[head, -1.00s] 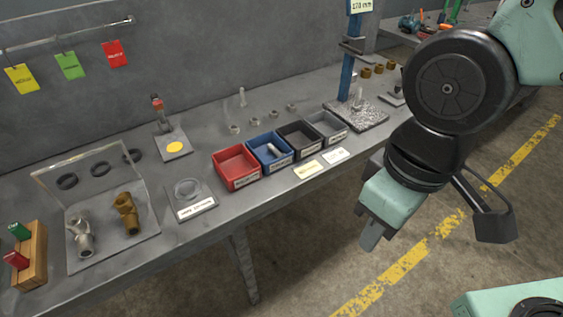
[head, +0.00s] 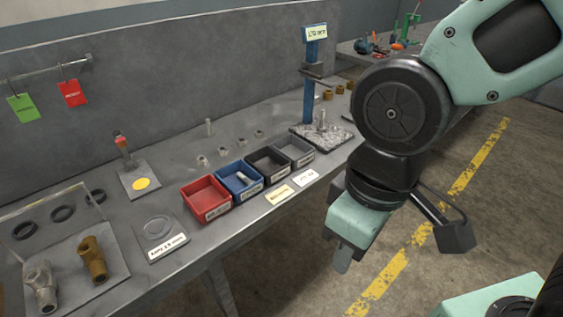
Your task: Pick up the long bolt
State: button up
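Several bolt-like pieces show in the head view, and I cannot tell for sure which is the long bolt. One slim grey bolt (head: 209,128) stands upright on the bench behind the bins. Another grey piece (head: 243,178) lies in the blue bin (head: 249,193). A third upright metal piece (head: 322,120) stands on the speckled plate by the blue post. My gripper (head: 342,260) hangs in front of the bench, over the floor, apart from all of these. Only one finger shows clearly, so its opening is hidden. I see nothing held.
A red bin (head: 211,213), black bin (head: 267,162) and grey bin (head: 294,149) flank the blue one. Several small nuts (head: 223,151) lie behind them. The blue post (head: 309,85) rises at the back. Pipe fittings (head: 92,260) sit at the left. Open floor lies right of the bench.

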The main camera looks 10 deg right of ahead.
aim_at(321, 128)
jog(key=i+l+u, duration=0.15)
jog(key=i+l, duration=0.2)
jog(key=i+l+u, duration=0.1)
jog(key=i+l, duration=0.2)
jog(key=l, duration=0.2)
jog(key=i+l+u, duration=0.15)
jog(key=i+l, duration=0.15)
jog(key=l, duration=0.2)
